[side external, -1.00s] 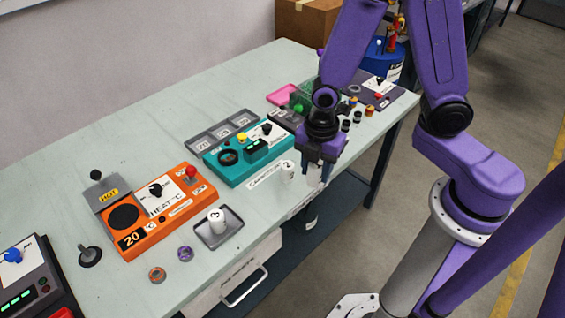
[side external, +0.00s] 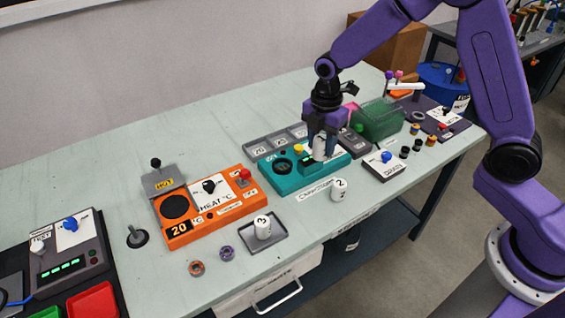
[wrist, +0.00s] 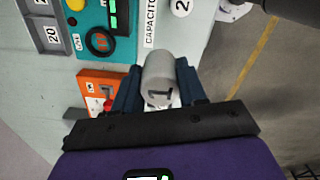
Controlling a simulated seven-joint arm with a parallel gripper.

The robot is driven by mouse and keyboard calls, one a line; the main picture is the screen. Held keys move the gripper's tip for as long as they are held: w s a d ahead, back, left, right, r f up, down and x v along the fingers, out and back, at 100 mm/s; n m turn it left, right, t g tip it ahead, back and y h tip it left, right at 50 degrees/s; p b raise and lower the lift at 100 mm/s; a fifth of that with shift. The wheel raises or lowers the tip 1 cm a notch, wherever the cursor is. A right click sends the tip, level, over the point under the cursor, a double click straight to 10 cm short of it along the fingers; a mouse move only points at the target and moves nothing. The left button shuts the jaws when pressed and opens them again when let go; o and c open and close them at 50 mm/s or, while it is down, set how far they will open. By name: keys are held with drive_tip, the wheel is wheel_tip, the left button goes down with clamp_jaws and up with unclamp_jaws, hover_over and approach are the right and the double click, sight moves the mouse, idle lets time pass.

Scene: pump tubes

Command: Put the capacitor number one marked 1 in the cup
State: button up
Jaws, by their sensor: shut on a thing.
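The capacitor marked 1 (wrist: 159,80) is a pale cylinder between the fingers of my gripper (wrist: 160,95), its number showing in the wrist view. In the side view my gripper (side external: 320,152) is shut on it, above the right part of the teal capacitor unit (side external: 290,182). A round dark opening (side external: 283,166) sits at the unit's left; it also shows in the wrist view (wrist: 100,41). I cannot tell if this opening is the cup. The capacitor marked 2 (side external: 338,191) stands on the table in front of the unit. The capacitor marked 3 (side external: 262,227) stands in a grey tray (side external: 277,239).
An orange heater (side external: 205,202) with a raised lid stands left of the teal unit. A compartment tray (side external: 262,146) lies behind the unit. A drain box (side external: 384,165) and green rack (side external: 380,120) stand to the right. Two small rings (side external: 227,253) lie in front.

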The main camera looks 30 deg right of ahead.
drive_tip(key=w+a+f, duration=0.1)
drive_tip(key=w+f, duration=0.2)
drive_tip(key=w, duration=0.1)
drive_tip(key=w+a+f, duration=0.1)
drive_tip(key=w+f, duration=0.2)
drive_tip(key=w, duration=0.1)
drive_tip(key=w+a+f, duration=0.1)
drive_tip(key=w+f, duration=0.2)
drive_tip(key=w, duration=0.1)
drive_tip(key=shift+w+f, duration=0.1)
drive_tip(key=shift+f, duration=0.05)
drive_tip(key=shift+w+a+f, duration=0.1)
drive_tip(key=shift+w+f, duration=0.05)
drive_tip(key=shift+f, duration=1.45)
drive_tip(key=shift+f, duration=0.15)
drive_tip(key=o, duration=1.1)
